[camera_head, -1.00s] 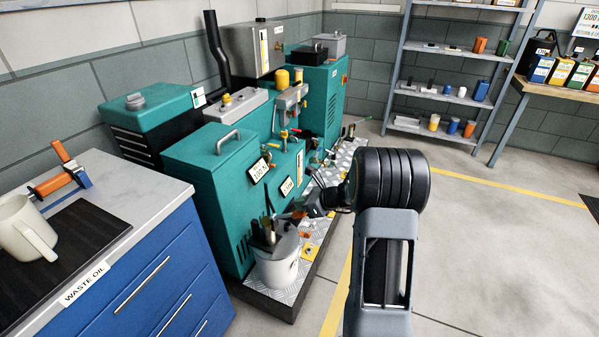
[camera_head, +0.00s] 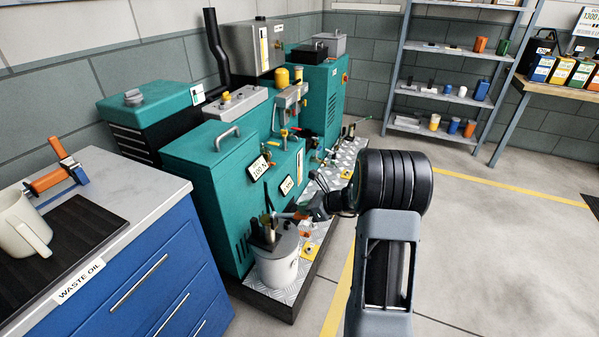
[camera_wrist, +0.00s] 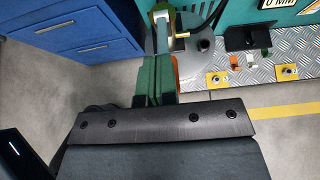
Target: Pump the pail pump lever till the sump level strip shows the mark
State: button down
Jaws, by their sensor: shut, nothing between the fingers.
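My gripper (camera_head: 288,215) is just right of the pump's top. In the wrist view its green fingers (camera_wrist: 160,68) are shut and empty, with a brass rod and an orange piece beside them. Whether they touch the pump is unclear. A pale strip (camera_head: 300,160) on the machine's front may be the level strip; its level is unreadable.
A blue cabinet (camera_head: 140,275) with a mug (camera_head: 20,228) on top stands at left. The pail stands on a tread-plate plinth (camera_head: 287,293); small orange and yellow fittings (camera_head: 308,249) sit right of it. The floor at right is clear.

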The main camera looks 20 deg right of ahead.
jog(key=shift+s+d+f+b, duration=0.2)
jog(key=shift+f+b, duration=0.15)
jog(key=shift+f, duration=0.2)
jog(key=shift+s+d+f+b, duration=0.15)
jog(key=shift+f+b, duration=0.25)
jog(key=shift+f, duration=0.2)
jog(key=shift+s+d+f+b, duration=0.2)
jog(key=shift+f+b, duration=0.15)
jog(key=shift+f, duration=0.2)
jog(key=shift+r, duration=0.1)
jog(key=shift+a+r, duration=0.1)
jog(key=shift+w+a+r+p, duration=0.35)
jog(key=shift+r+p, duration=0.4)
jog(key=shift+r, duration=0.15)
jog(key=shift+w+a+r+p, duration=0.2)
jog(key=shift+w+r+p, duration=0.1)
jog(key=shift+r+p, duration=0.55)
jog(key=shift+w+a+r+p, duration=0.35)
jog(key=shift+r+p, duration=0.35)
jog(key=shift+r, duration=0.25)
jog(key=shift+w+a+r+p, duration=0.1)
jog(key=shift+w+r+p, duration=0.1)
jog(key=shift+r+p, duration=0.35)
jog(key=p+v, duration=0.3)
jog(key=v, duration=0.4)
jog(key=shift+a, duration=0.1)
